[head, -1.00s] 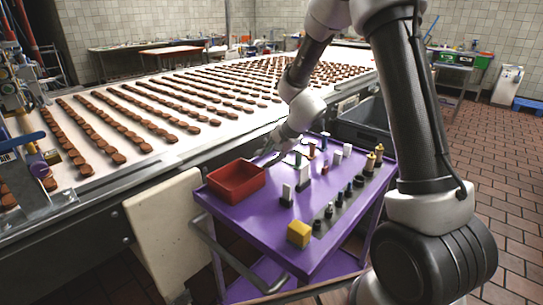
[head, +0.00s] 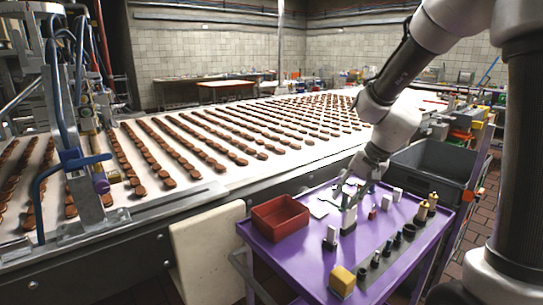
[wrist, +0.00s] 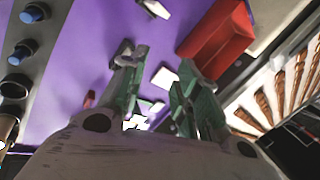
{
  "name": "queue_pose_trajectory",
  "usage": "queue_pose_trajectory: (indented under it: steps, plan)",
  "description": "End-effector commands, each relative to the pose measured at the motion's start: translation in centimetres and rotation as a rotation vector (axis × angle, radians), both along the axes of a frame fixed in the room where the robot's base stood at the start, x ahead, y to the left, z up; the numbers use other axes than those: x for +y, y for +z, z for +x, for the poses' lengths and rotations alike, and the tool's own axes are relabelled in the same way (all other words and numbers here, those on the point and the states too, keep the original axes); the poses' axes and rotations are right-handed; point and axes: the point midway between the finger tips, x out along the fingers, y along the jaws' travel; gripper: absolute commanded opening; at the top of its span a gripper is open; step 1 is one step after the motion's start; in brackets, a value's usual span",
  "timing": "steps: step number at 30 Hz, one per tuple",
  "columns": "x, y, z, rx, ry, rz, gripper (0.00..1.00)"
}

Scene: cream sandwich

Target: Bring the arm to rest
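My arm (head: 388,130) reaches from the right side down over the purple cart top (head: 290,255). My gripper (head: 345,196) hangs above the back middle of the cart, near small white and dark pieces. In the wrist view my gripper (wrist: 156,72) shows two greenish fingers spread apart, with purple surface and white pieces seen between and beyond them. Nothing is held between the fingers. The exact height above the pieces is hard to tell.
A red bin (head: 280,217) stands at the cart's back left. A yellow cube (head: 342,281) and a row of dark knobs (head: 386,248) are near the front. A grey crate (head: 432,168) is behind right. The conveyor (head: 215,183) carries rows of brown biscuits.

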Motion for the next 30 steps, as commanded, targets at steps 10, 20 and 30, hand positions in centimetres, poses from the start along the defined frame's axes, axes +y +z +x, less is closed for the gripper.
queue_pose_trajectory:
  steps: [10, 20, 30]
  plan:
    - [-6.7, 6.7, -14.8, -0.007, 0.458, -0.283, 0.32]
    - [-10.4, 11.2, -21.9, -0.171, 0.502, -0.471, 0.32]
    - [-10.5, 12.4, -22.2, -0.226, 0.479, -0.484, 0.32]
